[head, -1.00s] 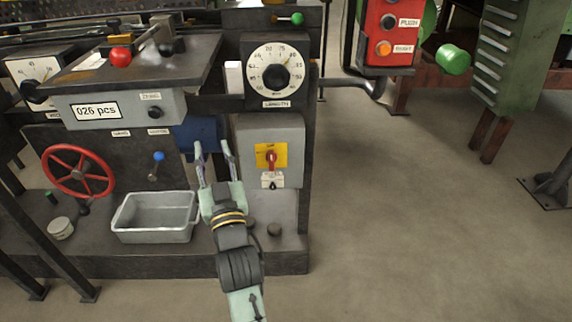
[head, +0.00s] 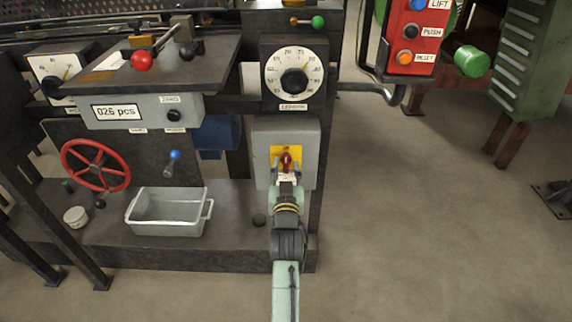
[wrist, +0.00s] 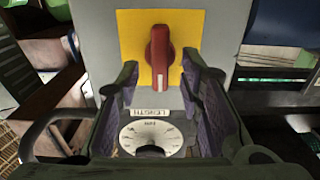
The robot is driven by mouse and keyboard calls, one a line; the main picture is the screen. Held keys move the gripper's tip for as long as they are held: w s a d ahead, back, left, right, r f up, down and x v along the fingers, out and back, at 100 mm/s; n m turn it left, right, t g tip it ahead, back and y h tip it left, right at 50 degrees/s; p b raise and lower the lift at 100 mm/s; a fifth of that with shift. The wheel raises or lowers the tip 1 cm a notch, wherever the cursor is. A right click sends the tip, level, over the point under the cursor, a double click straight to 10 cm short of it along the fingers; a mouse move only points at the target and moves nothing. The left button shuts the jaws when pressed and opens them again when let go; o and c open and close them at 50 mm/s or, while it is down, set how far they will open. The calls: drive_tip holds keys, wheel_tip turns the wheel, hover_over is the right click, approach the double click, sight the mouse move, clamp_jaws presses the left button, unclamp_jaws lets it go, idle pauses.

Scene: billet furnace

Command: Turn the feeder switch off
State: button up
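The feeder switch is a red rotary knob (head: 286,161) on a yellow plate (head: 275,154), fixed to a grey box (head: 304,142). In the wrist view the red knob (wrist: 160,57) stands lengthwise upright on the yellow plate (wrist: 132,27). My gripper (head: 287,177) is in front of the box, at the lower part of the switch. In the wrist view my gripper (wrist: 160,77) is open, with one finger on each side of the knob and gaps between. I cannot tell how deep the fingertips reach. The label below the switch is partly hidden by my gripper.
A white length dial (head: 294,72) is above the box; it shows low in the wrist view (wrist: 150,135). A grey tray (head: 168,215), a red handwheel (head: 95,164) and a blue-knobbed lever (head: 175,156) are to the left. Open floor lies right.

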drive_tip(key=shift+w, duration=0.55)
clamp_jaws()
